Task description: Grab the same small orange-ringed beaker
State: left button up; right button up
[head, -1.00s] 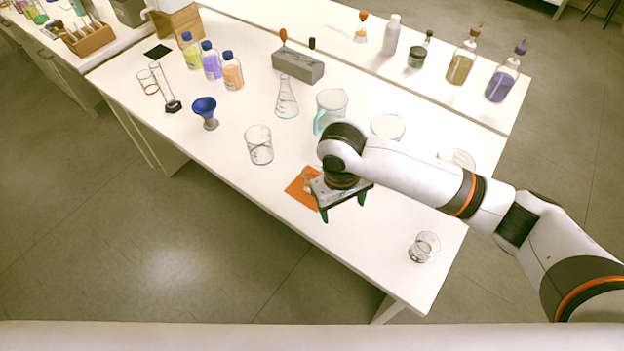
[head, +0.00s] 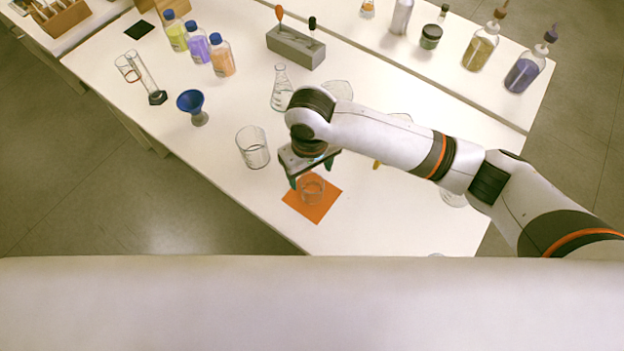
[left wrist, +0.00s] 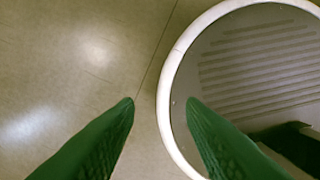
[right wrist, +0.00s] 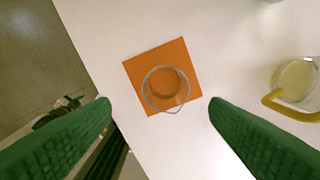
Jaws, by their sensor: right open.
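A small clear beaker (head: 312,190) stands upright on an orange mat (head: 322,211) near the table's front edge. It also shows in the right wrist view (right wrist: 166,90), where its rim looks grey and I cannot make out an orange ring. Another small clear beaker with an orange ring (head: 127,68) stands at the table's far left. My right gripper (head: 311,173) is open and empty, just behind and above the beaker on the mat. In the right wrist view its fingers are apart, below and to either side of that beaker. My left gripper (left wrist: 160,102) is open and empty over the floor.
A larger clear beaker (head: 253,148) stands left of the mat, with a flask (head: 281,88) behind. A blue funnel (head: 190,101) and capped bottles (head: 222,58) are farther left. A yellow-handled vessel (right wrist: 297,80) is right of the mat. Table in front of my right arm is mostly clear.

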notch_tip(320, 180, down, 4)
jog(key=r, duration=0.1)
send_over(312, 186)
jog(key=s, duration=0.2)
notch_tip(312, 186, down, 5)
jog(key=shift+s+f+p, duration=0.15)
jog(key=shift+p, duration=0.3)
jog(key=shift+f, duration=0.45)
jog(key=shift+c, duration=0.2)
jog(key=c, duration=1.1)
pick_arm(q)
jog(key=shift+s+r, duration=0.5)
jog(key=shift+s, duration=0.35)
pick_arm(e)
jog(key=shift+o, duration=0.2)
jog(key=shift+r, duration=0.15)
